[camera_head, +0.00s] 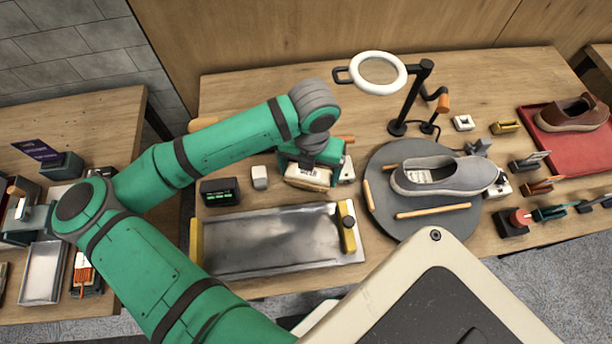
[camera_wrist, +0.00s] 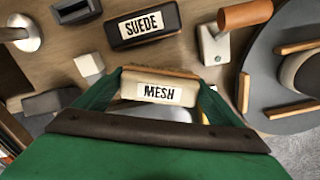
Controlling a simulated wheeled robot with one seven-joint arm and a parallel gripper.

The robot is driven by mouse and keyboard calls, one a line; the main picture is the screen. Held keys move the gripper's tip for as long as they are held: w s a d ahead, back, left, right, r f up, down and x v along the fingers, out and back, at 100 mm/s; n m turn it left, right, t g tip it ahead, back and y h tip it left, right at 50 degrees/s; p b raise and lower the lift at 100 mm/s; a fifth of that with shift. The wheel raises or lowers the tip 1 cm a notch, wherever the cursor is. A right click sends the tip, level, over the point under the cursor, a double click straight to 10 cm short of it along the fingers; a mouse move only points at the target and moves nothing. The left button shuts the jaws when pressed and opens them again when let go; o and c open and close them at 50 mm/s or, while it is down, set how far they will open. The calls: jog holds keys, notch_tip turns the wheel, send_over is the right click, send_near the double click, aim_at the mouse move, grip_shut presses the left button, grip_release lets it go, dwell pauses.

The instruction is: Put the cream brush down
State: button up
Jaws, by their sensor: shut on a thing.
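The cream brush (camera_head: 306,181), labelled MESH, is between the two fingers of my gripper (camera_head: 313,170). In the wrist view the brush (camera_wrist: 150,77) sits across the fingertips of my gripper (camera_wrist: 158,95), label facing the camera, with a tan strip along its far edge. The gripper is shut on it. In the head view it is over the wooden table (camera_head: 275,292), behind the metal tray (camera_head: 268,268). I cannot tell whether its underside touches the table. A dark block labelled SUEDE (camera_wrist: 118,34) lies just beyond it in the wrist view.
A white cube (camera_head: 260,177) and a black display box (camera_head: 219,192) stand left of the brush. The round turntable (camera_head: 440,224) with a grey sneaker (camera_head: 455,174) is to the right. A ring lamp (camera_head: 398,77) stands behind. An orange-handled tool (camera_wrist: 246,14) lies near the turntable.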

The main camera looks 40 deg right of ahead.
aim_at(306, 177)
jog(key=f, duration=0.1)
jog(key=w+f, duration=0.1)
jog(key=f, duration=0.1)
jog(key=shift+a+f, duration=0.1)
jog(key=shift+f, duration=0.15)
jog(key=shift+s+f, duration=0.15)
jog(key=shift+f, duration=0.15)
jog(key=o, duration=0.8)
jog(key=shift+r, duration=0.1)
notch_tip(306, 177, up, 12)
jog(key=shift+s+f, duration=0.1)
